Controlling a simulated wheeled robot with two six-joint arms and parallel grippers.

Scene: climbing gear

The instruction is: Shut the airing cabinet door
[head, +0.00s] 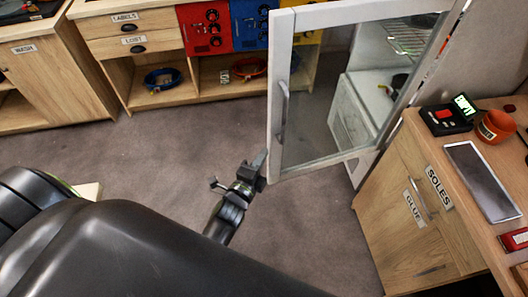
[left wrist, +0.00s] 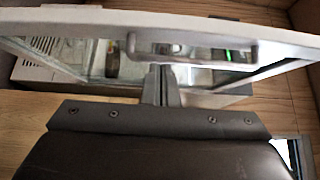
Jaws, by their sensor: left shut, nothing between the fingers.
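The airing cabinet (head: 358,112) is white and stands at the upper right in the head view. Its glass door with a white frame (head: 277,120) stands wide open, swung out to the left. A grey vertical handle (head: 284,105) is on the door's left side; it also shows in the left wrist view (left wrist: 195,58). My left gripper (head: 258,165) is shut and empty at the door's lower left corner, close to the frame; I cannot tell if it touches. In the left wrist view the fingers (left wrist: 160,85) point at the door. My right gripper is not in view.
Wooden drawers and shelves (head: 130,45) line the back. Grey floor (head: 150,150) is clear between.

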